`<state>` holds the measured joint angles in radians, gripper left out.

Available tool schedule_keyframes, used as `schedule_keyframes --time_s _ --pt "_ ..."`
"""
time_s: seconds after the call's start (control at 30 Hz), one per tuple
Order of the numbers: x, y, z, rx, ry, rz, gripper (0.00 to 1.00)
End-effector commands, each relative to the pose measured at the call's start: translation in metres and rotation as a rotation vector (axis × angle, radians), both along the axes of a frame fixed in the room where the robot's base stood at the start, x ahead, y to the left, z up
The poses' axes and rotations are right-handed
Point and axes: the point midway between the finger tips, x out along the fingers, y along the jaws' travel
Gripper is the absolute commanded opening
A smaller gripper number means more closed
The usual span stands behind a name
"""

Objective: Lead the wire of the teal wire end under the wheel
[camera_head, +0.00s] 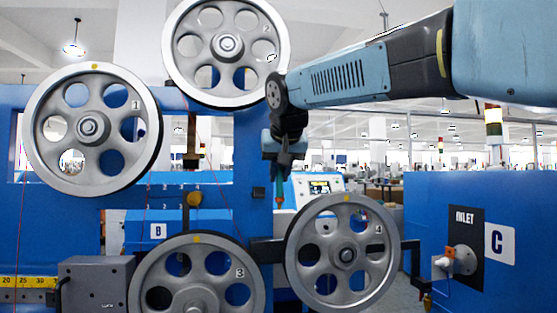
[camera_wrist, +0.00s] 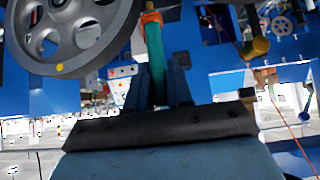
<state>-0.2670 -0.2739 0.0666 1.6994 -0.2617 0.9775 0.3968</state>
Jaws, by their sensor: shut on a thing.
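My gripper (camera_head: 280,177) hangs pointing down in the middle of the head view, shut on the teal wire end (camera_head: 280,192). The wire end is a slim teal rod, above and left of the grey wheel 4 (camera_head: 319,283) and apart from it. In the wrist view my gripper's fingers (camera_wrist: 160,82) sit either side of the teal wire end (camera_wrist: 156,55), which has an orange collar. A large grey wheel with a yellow dot (camera_wrist: 75,58) is beside it; its number is not readable. I cannot trace the wire leaving the wire end.
Grey wheel 1 (camera_head: 50,95), wheel 2 (camera_head: 183,35) and wheel 3 (camera_head: 150,267) are on the blue frame (camera_head: 250,150). A grey box (camera_head: 95,283) is at lower left. An inlet fitting (camera_head: 445,263) is on the blue panel at right. Thin red wires (camera_head: 148,200) run near the wheels.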

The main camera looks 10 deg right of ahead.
Motion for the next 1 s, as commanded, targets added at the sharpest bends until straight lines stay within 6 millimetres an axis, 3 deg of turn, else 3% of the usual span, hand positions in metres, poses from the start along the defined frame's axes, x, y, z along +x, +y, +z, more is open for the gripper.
schedule_keyframes --time_s 1.0 --pt "-0.023 -0.009 -0.112 -0.001 0.001 -0.001 0.0"
